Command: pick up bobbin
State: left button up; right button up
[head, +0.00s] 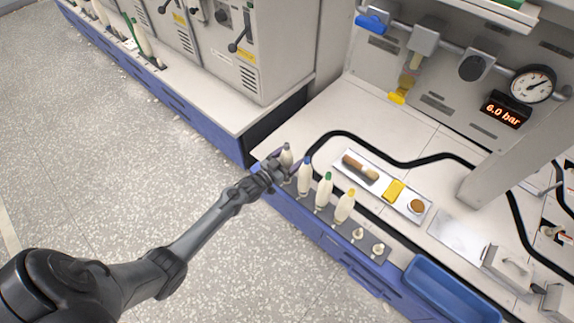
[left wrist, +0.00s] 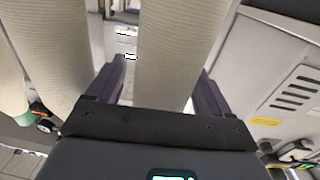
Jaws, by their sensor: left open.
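Several cream bobbins stand upright in a row on a grey peg rail at the bench's front edge. They are a grey-tipped bobbin (head: 286,154), a blue-tipped one (head: 304,176), a green-tipped one (head: 324,190) and a yellow-tipped one (head: 344,207). My left gripper (head: 284,168) is open at the grey-tipped bobbin, the leftmost. In the left wrist view, this bobbin (left wrist: 172,50) stands between the two open fingers (left wrist: 162,68), with a gap visible on its left side. Contact on the right side is unclear. My right gripper is not in view.
Bare pegs (head: 358,234) stand at the rail's right end. Behind the row lies a white tray (head: 376,194) with a brush, a yellow block and a round brown item. A blue bin (head: 450,292) sits at right. A black cable (head: 400,163) crosses the bench.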

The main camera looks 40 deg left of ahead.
pick_arm(q)
jog(key=c, duration=1.1)
